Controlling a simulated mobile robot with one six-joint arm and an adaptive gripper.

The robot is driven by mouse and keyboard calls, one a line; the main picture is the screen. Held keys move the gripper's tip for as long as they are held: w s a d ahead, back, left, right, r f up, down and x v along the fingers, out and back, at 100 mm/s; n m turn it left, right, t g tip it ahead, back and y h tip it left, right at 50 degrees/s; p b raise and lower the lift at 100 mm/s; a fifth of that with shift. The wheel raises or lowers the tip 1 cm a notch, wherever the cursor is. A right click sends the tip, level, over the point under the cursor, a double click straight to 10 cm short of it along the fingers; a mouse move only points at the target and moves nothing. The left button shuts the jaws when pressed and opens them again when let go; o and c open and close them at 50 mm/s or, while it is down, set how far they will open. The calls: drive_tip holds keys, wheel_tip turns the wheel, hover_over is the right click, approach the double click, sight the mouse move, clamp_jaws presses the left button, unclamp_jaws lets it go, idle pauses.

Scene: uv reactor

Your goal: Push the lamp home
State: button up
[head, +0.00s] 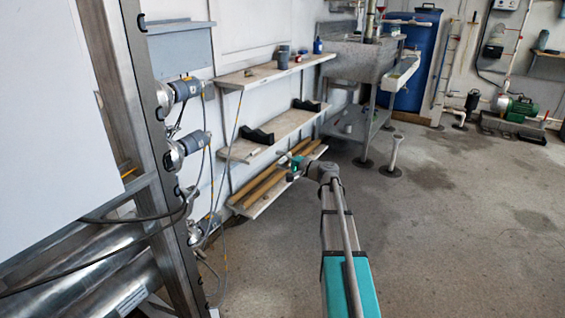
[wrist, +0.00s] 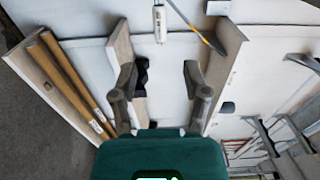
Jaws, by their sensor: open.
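My gripper (head: 296,164) is at the end of my outstretched arm, in front of the wall shelves in the head view. In the wrist view my gripper (wrist: 159,80) is open, with nothing between its fingers. I cannot tell any lamp for sure. Several blue-grey cylindrical fittings with cables, such as the upper fitting (head: 186,89) and the middle fitting (head: 194,143), stick out of the steel frame at the left, well apart from my gripper. A small white labelled piece (wrist: 160,22) shows beyond the fingers in the wrist view; what it is I cannot tell.
The steel frame (head: 140,110) stands at the left, with loose cables hanging beside it. Brown tubes (head: 262,184) lie on the lowest shelf and show in the wrist view (wrist: 62,82). A sink (head: 358,62) and blue barrel (head: 416,60) stand behind. Open floor (head: 460,220) lies right.

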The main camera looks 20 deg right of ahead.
sight(257, 152)
drive_tip(key=shift+x, duration=5.7)
clamp_jaws()
drive_tip(key=shift+a, duration=0.1)
drive_tip(key=shift+s+a+r, duration=0.1)
drive_tip(key=shift+s+a, duration=0.4)
drive_tip(key=shift+a, duration=0.35)
drive_tip(key=shift+s+a, duration=0.45)
drive_tip(key=shift+a, duration=0.35)
drive_tip(key=shift+s+a+r, duration=0.1)
drive_tip(key=shift+s+a, duration=0.4)
drive_tip(key=shift+a, duration=0.35)
